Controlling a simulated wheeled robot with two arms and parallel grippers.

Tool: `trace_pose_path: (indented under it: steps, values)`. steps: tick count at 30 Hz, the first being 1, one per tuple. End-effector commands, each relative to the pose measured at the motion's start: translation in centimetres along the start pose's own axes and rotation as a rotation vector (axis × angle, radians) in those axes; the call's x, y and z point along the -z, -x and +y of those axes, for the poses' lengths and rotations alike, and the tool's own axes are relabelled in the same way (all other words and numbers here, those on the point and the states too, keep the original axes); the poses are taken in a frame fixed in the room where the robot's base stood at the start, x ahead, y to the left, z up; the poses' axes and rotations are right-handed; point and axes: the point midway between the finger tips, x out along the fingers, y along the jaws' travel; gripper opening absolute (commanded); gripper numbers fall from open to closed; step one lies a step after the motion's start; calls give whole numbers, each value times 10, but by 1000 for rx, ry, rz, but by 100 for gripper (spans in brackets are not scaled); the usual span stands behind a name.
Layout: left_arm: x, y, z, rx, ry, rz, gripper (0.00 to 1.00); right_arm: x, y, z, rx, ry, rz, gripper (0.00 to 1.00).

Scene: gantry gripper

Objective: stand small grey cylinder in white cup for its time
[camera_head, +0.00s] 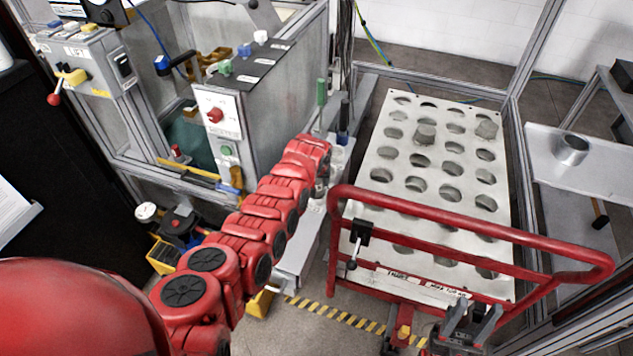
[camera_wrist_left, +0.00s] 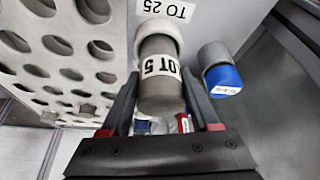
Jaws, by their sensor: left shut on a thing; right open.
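The small grey cylinder (camera_wrist_left: 162,92) has a white label reading "LOT 5" in the left wrist view. My left gripper (camera_wrist_left: 160,84) is shut on it, with one finger on each side. The cylinder's far end meets the white cup (camera_wrist_left: 153,30); how deep it sits inside cannot be told. In the head view my left arm reaches to the narrow bench left of the holed plate, and its wrist hides the cylinder. My right gripper (camera_head: 468,322) is open and empty at the bottom right, near the red rail.
A grey piece with a blue end (camera_wrist_left: 224,81) stands close beside the cup. The holed plate (camera_head: 403,155) carries two grey cylinders. The red rail (camera_head: 470,232) crosses its near side. A metal ring (camera_head: 571,149) sits on the right shelf. Green (camera_head: 321,93) and dark handles rise behind my left wrist.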

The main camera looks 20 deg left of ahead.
Motion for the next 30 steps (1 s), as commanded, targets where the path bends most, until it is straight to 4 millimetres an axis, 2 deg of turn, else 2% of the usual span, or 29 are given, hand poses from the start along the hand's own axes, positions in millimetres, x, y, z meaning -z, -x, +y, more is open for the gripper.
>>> trace_pose_path:
  steps: [14, 15, 18, 19, 20, 30]
  values:
    - [-4, -10, 0, 0, 1, 2, 0, -1, 4, 0, 0, 0, 0, 47]
    - [-4, -9, 0, 0, 1, 1, 67, 0, 2, 0, 0, 0, 0, 47]
    - [-4, -9, 0, 0, 1, 1, 85, 0, 2, 0, 0, 0, 0, 47]
    - [-4, -9, 0, 0, 1, 1, 91, 0, 2, 0, 0, 0, 0, 47]
    - [-4, -9, 0, 0, 1, 1, 92, 0, 2, 0, 0, 0, 0, 47]
    - [-2, -4, 0, 0, 1, 0, 92, 0, -3, 0, 0, 0, 0, 47]
